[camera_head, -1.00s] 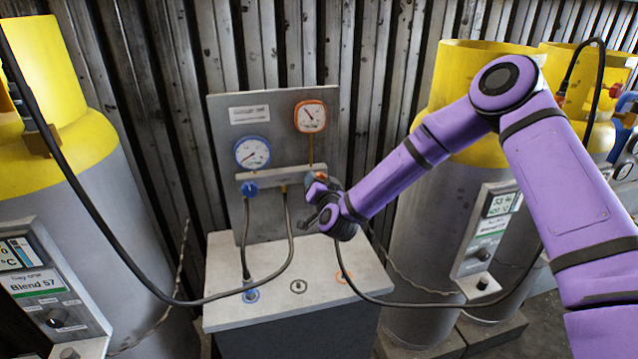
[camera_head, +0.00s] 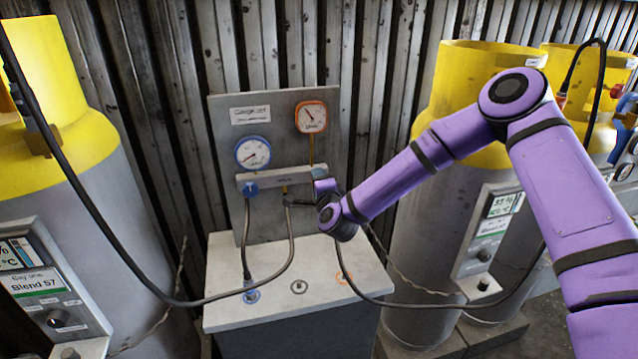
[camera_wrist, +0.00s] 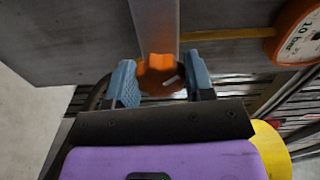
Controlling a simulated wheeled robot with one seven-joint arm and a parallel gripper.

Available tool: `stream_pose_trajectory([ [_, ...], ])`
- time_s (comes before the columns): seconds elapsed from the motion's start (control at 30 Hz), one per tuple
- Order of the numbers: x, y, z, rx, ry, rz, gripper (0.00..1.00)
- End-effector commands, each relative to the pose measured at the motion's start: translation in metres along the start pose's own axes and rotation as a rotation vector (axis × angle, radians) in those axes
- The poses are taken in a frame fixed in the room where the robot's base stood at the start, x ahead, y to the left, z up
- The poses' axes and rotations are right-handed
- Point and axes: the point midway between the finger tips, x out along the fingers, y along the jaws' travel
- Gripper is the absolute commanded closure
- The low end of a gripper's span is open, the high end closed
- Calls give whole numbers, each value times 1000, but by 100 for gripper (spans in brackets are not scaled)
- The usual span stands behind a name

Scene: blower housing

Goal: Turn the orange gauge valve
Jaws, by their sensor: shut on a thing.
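The orange gauge valve (camera_wrist: 160,74) is a lobed orange knob at the end of a grey manifold bar (camera_wrist: 154,25) in the wrist view. My gripper (camera_wrist: 163,82) has its two blue fingers on either side of the knob and is shut on it. In the head view, my gripper (camera_head: 322,188) is at the right end of the manifold bar and hides the knob. The orange-rimmed gauge (camera_head: 311,117) is on the upright panel above it and also shows at the wrist view's upper right (camera_wrist: 297,35).
A blue-rimmed gauge (camera_head: 252,153) and a blue valve (camera_head: 250,189) are on the panel's left. Black hoses (camera_head: 291,235) hang from the manifold over the grey cabinet top (camera_head: 270,270). Gas cylinders (camera_head: 415,245) with yellow tops stand on both sides.

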Motion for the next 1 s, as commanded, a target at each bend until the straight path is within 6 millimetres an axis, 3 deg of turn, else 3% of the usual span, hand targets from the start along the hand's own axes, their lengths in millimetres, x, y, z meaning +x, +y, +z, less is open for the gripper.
stream_pose_trajectory([
  [0.5,0,0,-1,460,1,3,75],
  [1.0,-1,0,-1,672,1,3,75],
])
